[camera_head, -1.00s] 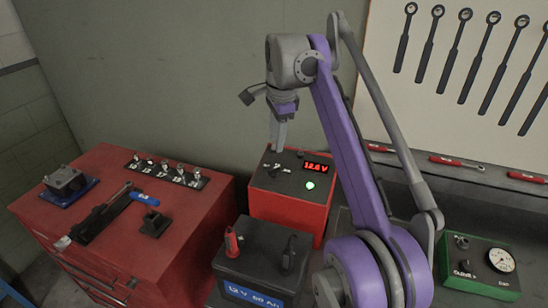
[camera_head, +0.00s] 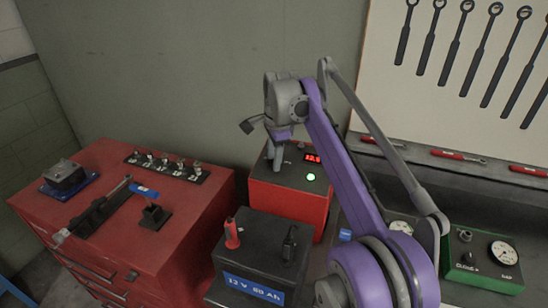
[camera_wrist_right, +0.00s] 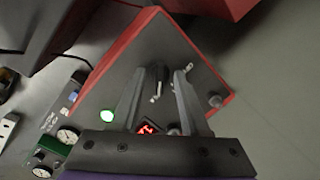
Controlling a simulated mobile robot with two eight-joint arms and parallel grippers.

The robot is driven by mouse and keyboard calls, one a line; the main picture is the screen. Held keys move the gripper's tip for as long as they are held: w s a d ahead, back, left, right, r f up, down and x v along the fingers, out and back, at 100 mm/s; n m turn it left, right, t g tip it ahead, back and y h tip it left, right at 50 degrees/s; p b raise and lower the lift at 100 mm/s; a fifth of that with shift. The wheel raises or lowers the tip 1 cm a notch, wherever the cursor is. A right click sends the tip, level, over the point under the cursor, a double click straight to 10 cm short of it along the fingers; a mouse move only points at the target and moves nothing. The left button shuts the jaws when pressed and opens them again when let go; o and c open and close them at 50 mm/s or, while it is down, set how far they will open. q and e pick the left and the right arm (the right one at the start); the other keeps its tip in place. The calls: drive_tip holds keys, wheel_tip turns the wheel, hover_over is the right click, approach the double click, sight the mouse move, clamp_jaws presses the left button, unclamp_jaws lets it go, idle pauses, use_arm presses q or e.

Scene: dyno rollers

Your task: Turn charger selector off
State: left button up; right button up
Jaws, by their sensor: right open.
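The charger is a red box (camera_head: 290,205) with a dark sloping top, a red lit display (camera_head: 312,158) and a lit green lamp (camera_head: 310,177). My right gripper (camera_head: 277,168) points down at the left part of this top, hiding much of the panel there. In the right wrist view, the open fingers of my right gripper (camera_wrist_right: 161,72) reach over the panel. A small pale lever (camera_wrist_right: 157,88) shows between them, and another small lever (camera_wrist_right: 188,67) is beside the right finger. I cannot tell which is the selector, or whether the fingers touch anything. My left gripper is out of view.
A dark battery (camera_head: 262,250) with a red terminal stands in front of the charger. A red cabinet (camera_head: 190,225) with tools is on the left. A green gauge box (camera_head: 483,262) is at the right. Wrenches hang on the back board (camera_head: 450,120).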

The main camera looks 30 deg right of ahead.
clamp_jaws()
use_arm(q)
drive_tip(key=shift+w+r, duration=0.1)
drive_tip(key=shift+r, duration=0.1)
use_arm(e)
drive_tip(key=shift+n, duration=0.3)
drive_tip(key=n+p, duration=0.1)
drive_tip(key=n, duration=0.2)
drive_tip(key=shift+w+r+g+p, duration=0.1)
drive_tip(key=shift+r+g+p, duration=0.05)
drive_tip(key=shift+g+p, duration=0.2)
drive_tip(key=n+p, duration=0.1)
drive_tip(key=n, duration=0.3)
drive_tip(key=shift+n+g, duration=0.35)
drive_tip(key=shift+n, duration=0.05)
drive_tip(key=n+h+p, duration=0.1)
drive_tip(key=n, duration=0.4)
drive_tip(key=shift+w+a+g, duration=0.1)
drive_tip(key=shift+g, duration=0.2)
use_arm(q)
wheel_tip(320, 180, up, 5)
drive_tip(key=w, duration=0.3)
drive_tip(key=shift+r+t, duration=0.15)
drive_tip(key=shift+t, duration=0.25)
use_arm(e)
drive_tip(key=n, duration=0.6)
drive_tip(key=shift+h, duration=0.4)
